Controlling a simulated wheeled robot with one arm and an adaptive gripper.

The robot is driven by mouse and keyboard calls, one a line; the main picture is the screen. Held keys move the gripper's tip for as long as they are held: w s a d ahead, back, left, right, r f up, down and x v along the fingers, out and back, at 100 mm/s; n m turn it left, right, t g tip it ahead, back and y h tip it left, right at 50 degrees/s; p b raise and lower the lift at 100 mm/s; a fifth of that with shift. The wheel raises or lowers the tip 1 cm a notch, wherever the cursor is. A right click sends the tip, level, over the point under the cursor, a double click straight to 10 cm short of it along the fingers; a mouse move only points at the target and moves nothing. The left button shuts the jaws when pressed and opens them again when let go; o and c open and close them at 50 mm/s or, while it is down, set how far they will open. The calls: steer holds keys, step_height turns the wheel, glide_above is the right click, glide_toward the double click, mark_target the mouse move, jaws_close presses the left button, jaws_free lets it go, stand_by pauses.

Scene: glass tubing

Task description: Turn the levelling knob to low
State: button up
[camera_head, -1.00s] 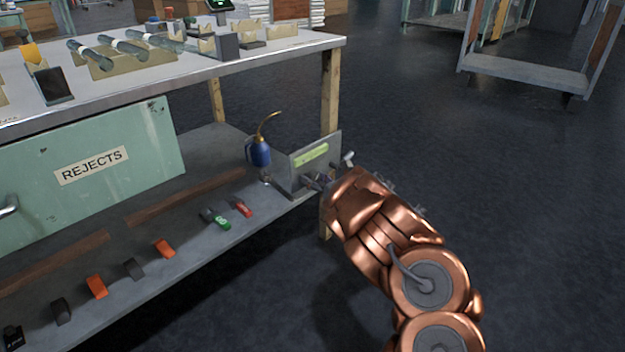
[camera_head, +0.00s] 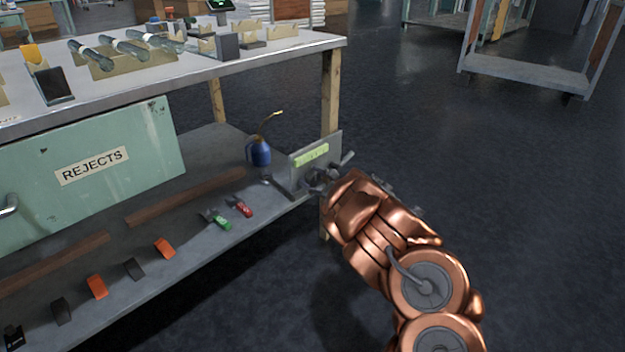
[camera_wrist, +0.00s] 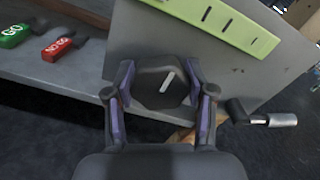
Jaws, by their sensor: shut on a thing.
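The levelling knob (camera_wrist: 162,82) is dark and rounded with a pale pointer line, seen face-on in the wrist view. The line leans from lower left to upper right. My gripper (camera_wrist: 160,90) has one finger on each side of the knob and is shut on it. The knob sits on a grey plate (camera_wrist: 225,75) below a yellow-green label strip (camera_wrist: 215,22) with dark marks of differing length. In the head view, the plate (camera_head: 334,147) stands at the shelf's right end; my gripper (camera_head: 322,181) covers most of the knob there.
A crank with a silver handle (camera_wrist: 282,120) sticks out right of the knob. A blue oil can (camera_head: 260,152) stands behind the plate. Green GO (camera_head: 221,222) and red NO GO (camera_head: 243,208) gauges lie on the shelf to the left.

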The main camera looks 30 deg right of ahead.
stand_by(0.4)
steer(key=o, duration=1.2)
steer(key=shift+c, duration=0.2)
steer(key=shift+s, duration=0.1)
steer(key=v, duration=1.1)
steer(key=shift+s, duration=0.4)
steer(key=shift+d, duration=0.15)
